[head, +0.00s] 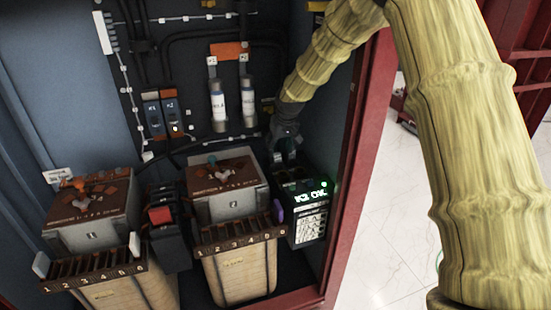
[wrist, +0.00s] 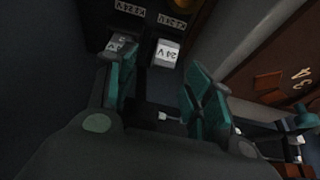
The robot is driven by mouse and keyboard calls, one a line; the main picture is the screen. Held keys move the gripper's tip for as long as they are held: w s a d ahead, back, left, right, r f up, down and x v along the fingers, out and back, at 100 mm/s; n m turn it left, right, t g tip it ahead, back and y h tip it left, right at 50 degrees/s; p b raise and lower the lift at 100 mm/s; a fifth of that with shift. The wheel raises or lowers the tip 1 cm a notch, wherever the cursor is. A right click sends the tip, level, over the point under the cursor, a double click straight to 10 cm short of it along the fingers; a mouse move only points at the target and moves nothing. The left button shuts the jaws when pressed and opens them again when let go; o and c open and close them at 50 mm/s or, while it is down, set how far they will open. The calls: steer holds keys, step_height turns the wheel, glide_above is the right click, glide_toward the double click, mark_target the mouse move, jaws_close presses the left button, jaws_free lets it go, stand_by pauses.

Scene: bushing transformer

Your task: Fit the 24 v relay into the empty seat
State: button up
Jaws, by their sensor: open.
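In the head view my gripper (head: 288,155) points down at the top of a black box (head: 309,217) with green lit lettering at the cabinet's right. Two blue-grey relay-like modules (head: 161,115) are mounted on the back panel. I cannot make out an empty seat.
Two transformers (head: 92,212) (head: 228,190) with numbered terminal strips stand in the cabinet. A red-buttoned black unit (head: 165,225) is between them. Two white cylinders (head: 232,104) hang behind. The red cabinet edge (head: 352,165) is close to my arm's right.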

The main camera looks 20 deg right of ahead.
mark_target(277, 154)
steer(key=shift+a+p+x, duration=0.2)
steer(key=shift+p+x, duration=0.15)
steer(key=shift+x, duration=2.2)
steer(key=shift+s, duration=0.1)
jaws_close()
